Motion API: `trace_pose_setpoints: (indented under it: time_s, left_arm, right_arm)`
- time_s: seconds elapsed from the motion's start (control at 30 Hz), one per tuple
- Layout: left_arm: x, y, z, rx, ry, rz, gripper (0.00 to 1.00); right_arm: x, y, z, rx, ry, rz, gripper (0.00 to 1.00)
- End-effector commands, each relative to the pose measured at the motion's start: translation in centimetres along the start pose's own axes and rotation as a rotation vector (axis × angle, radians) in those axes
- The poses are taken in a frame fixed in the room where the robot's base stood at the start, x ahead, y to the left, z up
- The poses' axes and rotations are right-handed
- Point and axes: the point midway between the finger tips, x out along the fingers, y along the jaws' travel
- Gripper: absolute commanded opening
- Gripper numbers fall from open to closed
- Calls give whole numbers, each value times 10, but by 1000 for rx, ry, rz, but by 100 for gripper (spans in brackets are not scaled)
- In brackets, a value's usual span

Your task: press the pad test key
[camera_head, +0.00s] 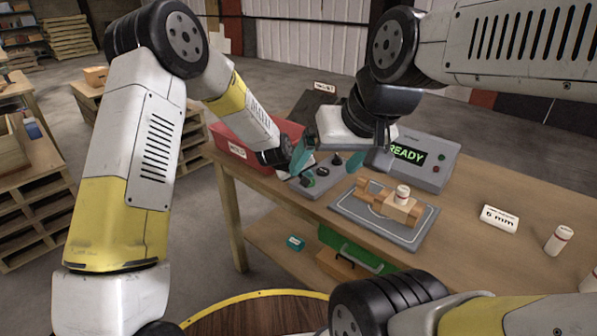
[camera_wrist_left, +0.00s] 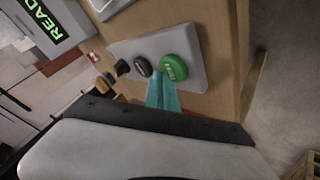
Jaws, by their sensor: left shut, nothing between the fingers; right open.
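The pad is a grey sloped box (camera_head: 320,187) at the table's left end, and it also shows in the left wrist view (camera_wrist_left: 190,42). It carries a green key (camera_wrist_left: 174,67) with pale lettering, a black key (camera_wrist_left: 143,66) and a black knob (camera_wrist_left: 122,67). My left gripper (camera_head: 298,166) is shut and empty, low over the pad. In the left wrist view its teal fingertips (camera_wrist_left: 163,82) are at the green key's near edge; I cannot tell if they touch. My right gripper (camera_head: 328,157) is open above the pad, its fingers partly hidden.
A red bin (camera_head: 231,140) is left of the pad. A "6 mm" sign (camera_head: 499,218) and white bottles (camera_head: 558,240) stand at right.

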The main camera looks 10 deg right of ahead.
Motion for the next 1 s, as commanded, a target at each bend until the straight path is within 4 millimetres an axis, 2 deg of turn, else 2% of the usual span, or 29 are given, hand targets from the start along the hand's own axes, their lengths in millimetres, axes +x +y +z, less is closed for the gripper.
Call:
trace_pose_setpoints:
  time_s: [1.0]
  left_arm:
    - [6, -4, 4, 0, -1, -1, 0]
  right_arm:
    - [0, 0, 0, 0, 0, 0, 89]
